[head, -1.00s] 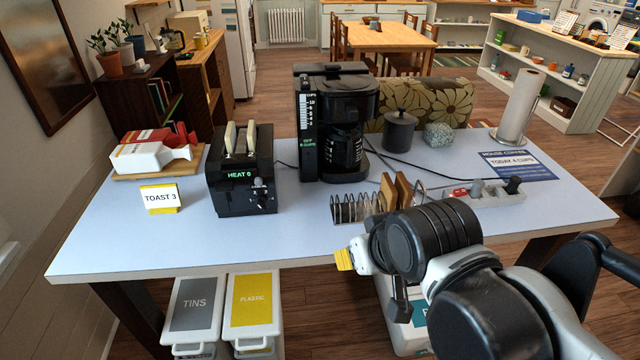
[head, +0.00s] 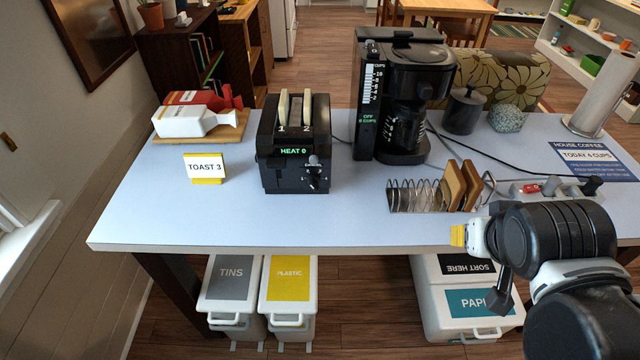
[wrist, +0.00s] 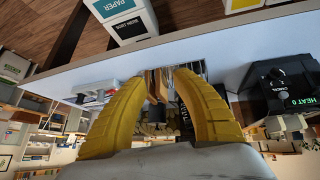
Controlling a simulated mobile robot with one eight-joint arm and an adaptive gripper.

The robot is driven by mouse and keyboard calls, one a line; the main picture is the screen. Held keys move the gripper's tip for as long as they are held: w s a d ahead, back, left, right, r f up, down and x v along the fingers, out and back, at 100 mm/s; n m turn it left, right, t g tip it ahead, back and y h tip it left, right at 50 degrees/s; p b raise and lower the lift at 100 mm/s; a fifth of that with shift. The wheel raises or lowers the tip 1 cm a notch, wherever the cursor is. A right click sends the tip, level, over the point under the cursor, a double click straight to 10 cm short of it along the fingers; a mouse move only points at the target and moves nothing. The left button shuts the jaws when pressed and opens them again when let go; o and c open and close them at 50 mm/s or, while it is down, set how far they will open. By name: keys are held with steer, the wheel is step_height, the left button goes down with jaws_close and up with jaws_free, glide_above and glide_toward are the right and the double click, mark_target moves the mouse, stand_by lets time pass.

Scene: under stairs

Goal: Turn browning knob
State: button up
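The black toaster (head: 268,172) stands on the table, its green display reading HEAT 0. Its browning knob (head: 314,180) is low on the front face at the right, below a lever or button.
A wire toast rack (head: 415,196) with toast stands near my gripper. A coffee maker (head: 400,95) is behind it. A power strip (head: 530,190) lies to the right. The table in front of the toaster is clear; bins (head: 230,290) stand below.

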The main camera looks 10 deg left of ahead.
steer(key=w+a+f+n+t+b, duration=0.1)
steer(key=w+a+f+n+b, duration=0.15)
steer(key=w+a, duration=0.45)
steer(key=n+t+y+b, duration=0.1)
steer(key=n+t+b, duration=0.15)
steer(key=t, duration=0.35)
glide_toward(313, 187)
steer(key=shift+n, duration=0.3)
steer(key=b+x, duration=0.2)
steer(key=x, duration=0.9)
steer(key=shift+w+a+b, duration=0.1)
steer(key=shift+w+b, duration=0.1)
steer(key=shift+b, duration=0.2)
jaws_close()
